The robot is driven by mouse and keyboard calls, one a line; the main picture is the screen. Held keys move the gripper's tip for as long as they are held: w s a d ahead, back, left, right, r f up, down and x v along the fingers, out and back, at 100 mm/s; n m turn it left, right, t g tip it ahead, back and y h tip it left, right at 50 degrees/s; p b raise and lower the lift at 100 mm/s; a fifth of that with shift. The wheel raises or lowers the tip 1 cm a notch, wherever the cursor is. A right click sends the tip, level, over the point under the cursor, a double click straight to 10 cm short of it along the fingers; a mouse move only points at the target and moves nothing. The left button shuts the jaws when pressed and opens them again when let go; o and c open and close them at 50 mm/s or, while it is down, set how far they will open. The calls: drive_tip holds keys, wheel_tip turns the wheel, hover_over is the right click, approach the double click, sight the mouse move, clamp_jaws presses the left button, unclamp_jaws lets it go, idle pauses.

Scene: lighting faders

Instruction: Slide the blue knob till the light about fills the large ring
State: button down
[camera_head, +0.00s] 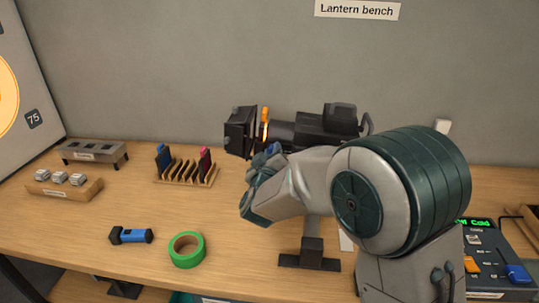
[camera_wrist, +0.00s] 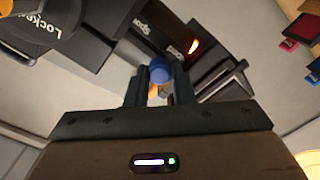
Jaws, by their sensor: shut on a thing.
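My gripper (camera_head: 262,172) reaches to the black lantern (camera_head: 310,130) at the back of the bench. In the wrist view its two fingers (camera_wrist: 157,85) are shut on a blue knob (camera_wrist: 160,71) at the lantern's side, near the labels "Spot" and "Flood"-like lettering. In the head view a bit of blue shows beside the gripper, mostly hidden by it. The board (camera_head: 35,75) at the far left shows part of an orange-yellow light disc (camera_head: 7,95) and a "75" tag. Most of the disc and any ring are out of frame.
A control box (camera_head: 490,262) with another blue knob (camera_head: 517,273) and an orange one stands at right. A slotted rack (camera_head: 187,172), green tape (camera_head: 187,250), a blue torch (camera_head: 132,236) and a wooden block with knobs (camera_head: 65,185) lie left. Bare bench lies between them.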

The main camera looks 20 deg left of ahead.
drive_tip(key=c, duration=1.2)
unclamp_jaws()
drive_tip(key=shift+d, duration=0.15)
drive_tip(key=shift+c, duration=0.2)
drive_tip(key=s+d+b, duration=0.2)
drive_tip(key=s+b, duration=0.1)
drive_tip(key=s, duration=1)
drive_tip(key=shift+s, duration=0.35)
